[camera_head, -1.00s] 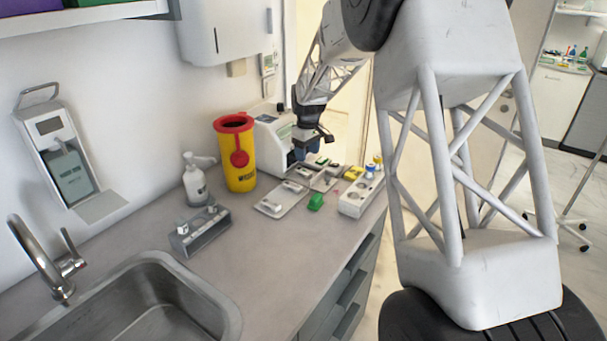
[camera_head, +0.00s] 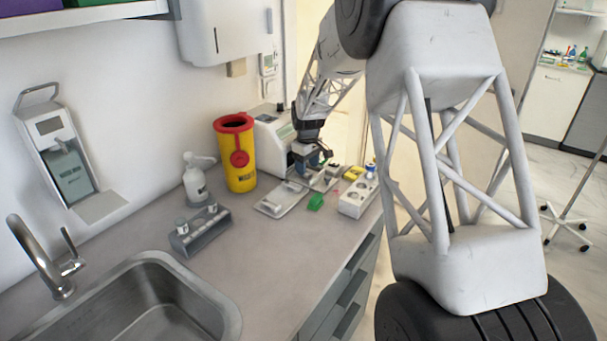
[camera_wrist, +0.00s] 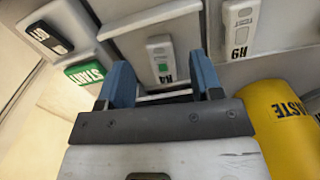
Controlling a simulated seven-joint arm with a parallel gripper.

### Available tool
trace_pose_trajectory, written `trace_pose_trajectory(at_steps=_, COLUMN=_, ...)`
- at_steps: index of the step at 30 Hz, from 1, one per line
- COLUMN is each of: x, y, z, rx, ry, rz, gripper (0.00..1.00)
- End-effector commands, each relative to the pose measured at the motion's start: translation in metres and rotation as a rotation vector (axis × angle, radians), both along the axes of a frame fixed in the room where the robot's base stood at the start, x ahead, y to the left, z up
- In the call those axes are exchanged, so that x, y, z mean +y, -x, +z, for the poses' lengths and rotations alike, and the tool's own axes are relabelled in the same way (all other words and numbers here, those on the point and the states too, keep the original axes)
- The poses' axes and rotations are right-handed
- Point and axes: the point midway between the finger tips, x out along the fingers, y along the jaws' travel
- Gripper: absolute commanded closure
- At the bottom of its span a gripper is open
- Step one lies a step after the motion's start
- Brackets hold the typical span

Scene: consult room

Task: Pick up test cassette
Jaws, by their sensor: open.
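Several white test cassettes lie on pale trays in the wrist view. One white cassette (camera_wrist: 160,50) with a small green square and a black label shows between my fingertips. Another cassette (camera_wrist: 240,28), its label appearing to read H9, lies to the right. My gripper (camera_wrist: 161,72) is open, its two blue fingers to either side of the middle cassette, with nothing visibly gripped. I cannot tell whether the fingertips touch the tray. In the head view my gripper (camera_head: 308,170) is low over the counter's far end, hiding what is under it.
A yellow sharps bin (camera_head: 238,165) with a red lid stands left of my gripper, close to the white device (camera_head: 270,137). A grey holder (camera_head: 200,232) stands nearer the sink (camera_head: 150,300).

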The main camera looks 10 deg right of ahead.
Motion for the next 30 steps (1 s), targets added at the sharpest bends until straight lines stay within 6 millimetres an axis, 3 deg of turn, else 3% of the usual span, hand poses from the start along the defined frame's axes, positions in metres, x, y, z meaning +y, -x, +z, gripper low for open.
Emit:
trace_pose_trajectory(at_steps=9, x=0.000, y=0.001, z=-0.026, rx=0.000, ry=0.000, rz=0.000, gripper=0.40)
trace_pose_trajectory(at_steps=25, x=0.000, y=0.001, z=-0.026, rx=0.000, ry=0.000, rz=0.000, gripper=0.40)
trace_pose_trajectory(at_steps=26, x=0.000, y=0.001, z=-0.026, rx=0.000, ry=0.000, rz=0.000, gripper=0.42)
trace_pose_trajectory(at_steps=30, x=0.000, y=0.001, z=-0.026, rx=0.000, ry=0.000, rz=0.000, gripper=0.63)
